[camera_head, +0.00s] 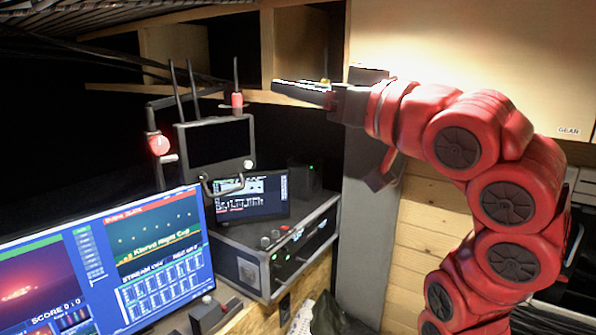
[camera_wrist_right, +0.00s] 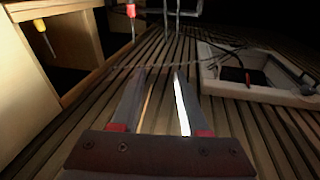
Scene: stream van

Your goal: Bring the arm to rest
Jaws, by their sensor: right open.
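My right arm comes in from the right in the head view, red with dark joint caps, raised and bent. Its gripper (camera_head: 303,93) points left, high in front of the open wooden shelf compartments. The right wrist view shows the two fingers of this gripper (camera_wrist_right: 160,105) apart, with nothing between them. Slatted boards show beyond and between the fingers. My left gripper is in neither view.
A black-framed device with antennas (camera_head: 217,145) stands left of the gripper, above a rack box (camera_head: 255,258) with a small screen (camera_head: 250,197). A large monitor (camera_head: 120,262) is at lower left. A cabinet marked GEAR (camera_head: 480,60) is behind my arm. A white tray (camera_wrist_right: 262,95) is at right in the wrist view.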

